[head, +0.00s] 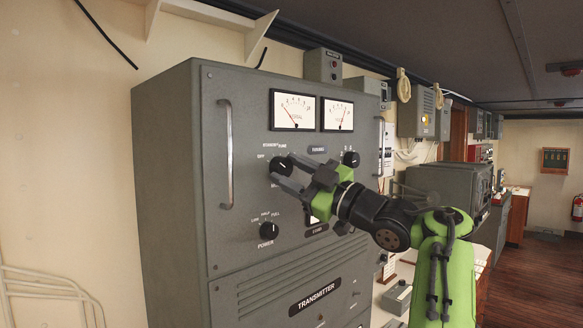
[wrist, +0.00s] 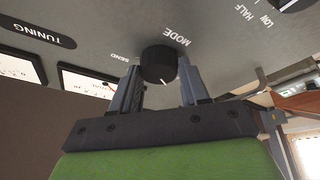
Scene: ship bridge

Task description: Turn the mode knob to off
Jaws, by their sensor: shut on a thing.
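The black mode knob (head: 281,164) is on the upper front panel of the grey transmitter cabinet (head: 165,170), below the meters. The marks "OFF" and "STANDBY" show to its left and above it. In the wrist view the knob (wrist: 158,62) sits between the two fingers of my gripper (wrist: 160,82), with the "MODE" label beyond it. Its white pointer line faces down in that picture, away from the label. The "OFF" mark is hidden there. In the head view my gripper (head: 284,174) is shut on the knob and covers part of it.
The black power knob (head: 269,230) is below. Another knob (head: 350,159) is to the right, close to my wrist. A vertical metal handle (head: 226,155) stands out at the panel's left. Two meters (head: 292,109) are above. A desk with equipment (head: 440,190) is behind my arm.

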